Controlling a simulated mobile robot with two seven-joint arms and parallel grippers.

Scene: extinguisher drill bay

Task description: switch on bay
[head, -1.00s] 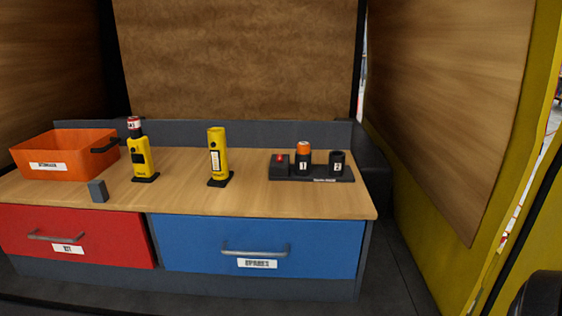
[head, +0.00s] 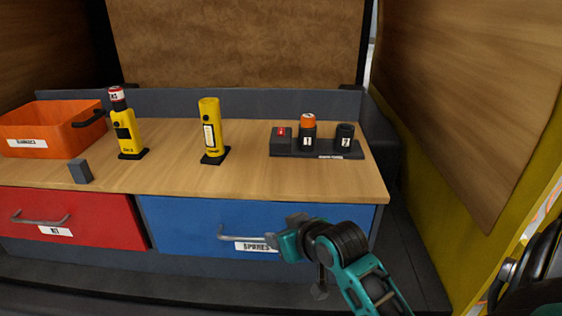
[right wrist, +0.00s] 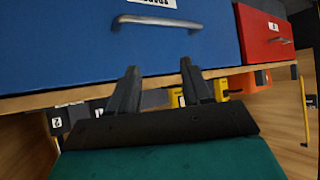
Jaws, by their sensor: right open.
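The blue drawer (head: 190,222) labelled SPARES is shut under the bench, with a grey bar handle (head: 240,235). My right gripper (head: 287,228) is in front of its right part, beside the handle's right end. In the right wrist view my right gripper (right wrist: 158,78) is open and empty, its fingers pointing toward the drawer handle (right wrist: 157,22), apart from it. A black dock (head: 316,152) on the bench holds a red switch block (head: 281,132), an orange-topped cylinder (head: 308,122) at position 1, and an empty-looking black socket (head: 345,133) at position 2. My left gripper is out of view.
Two yellow upright devices, one red-topped (head: 125,135) and one plain (head: 209,128), stand on the bench (head: 245,177). An orange bin (head: 40,130), a small grey block (head: 80,171) and a shut red drawer (head: 90,222) are at left. The bench's front right is clear.

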